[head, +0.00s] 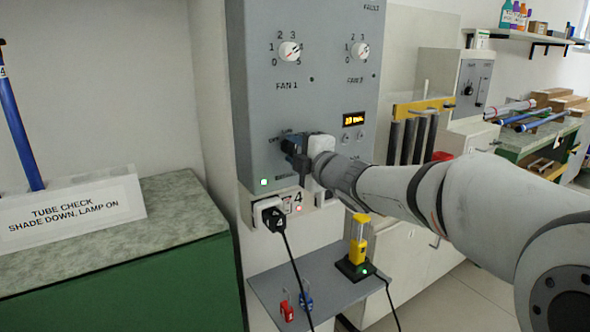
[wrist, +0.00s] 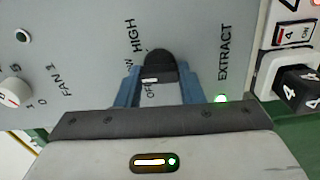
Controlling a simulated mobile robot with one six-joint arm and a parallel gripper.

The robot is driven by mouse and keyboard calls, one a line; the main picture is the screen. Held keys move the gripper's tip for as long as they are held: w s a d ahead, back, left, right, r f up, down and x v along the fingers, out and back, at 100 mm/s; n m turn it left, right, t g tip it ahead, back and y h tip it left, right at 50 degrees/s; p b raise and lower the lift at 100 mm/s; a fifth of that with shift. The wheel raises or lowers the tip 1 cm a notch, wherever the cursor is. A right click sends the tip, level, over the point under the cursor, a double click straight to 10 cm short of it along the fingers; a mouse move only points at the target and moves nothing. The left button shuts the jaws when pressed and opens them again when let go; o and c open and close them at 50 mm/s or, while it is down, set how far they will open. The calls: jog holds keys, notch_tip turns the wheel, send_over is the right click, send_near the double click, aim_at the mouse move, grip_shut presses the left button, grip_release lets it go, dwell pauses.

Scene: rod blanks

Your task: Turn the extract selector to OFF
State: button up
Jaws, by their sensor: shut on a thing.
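The extract selector (wrist: 160,64) is a black knob on the grey panel. It sits between the two blue fingers of my gripper (wrist: 158,88) in the wrist view, and the gripper is shut on it. OFF, LOW and HIGH are printed around the knob; LOW is partly covered by a finger. A small white mark shows on the knob near the OFF print, but I cannot tell its exact setting. The green lamp (wrist: 221,98) by the word EXTRACT is lit. In the head view my gripper (head: 292,148) is against the lower panel and hides the knob.
The panel (head: 258,95) also carries the FAN 1 knob (head: 289,51) and another fan knob (head: 360,50). Below are a black plug (head: 272,215) with a cable and a grey shelf (head: 305,290) bearing a yellow device (head: 358,245). A green-sided bench (head: 130,275) stands left.

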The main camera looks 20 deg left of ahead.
jog(key=n+b, duration=1)
jog(key=n, duration=0.2)
jog(key=shift+f+n, duration=0.15)
jog(key=shift+n, duration=0.25)
dwell(0.3)
jog(key=o, duration=1)
jog(key=shift+d, duration=0.1)
jog(key=v, duration=0.7)
jog(key=shift+s+d, duration=0.2)
jog(key=shift+d, duration=0.1)
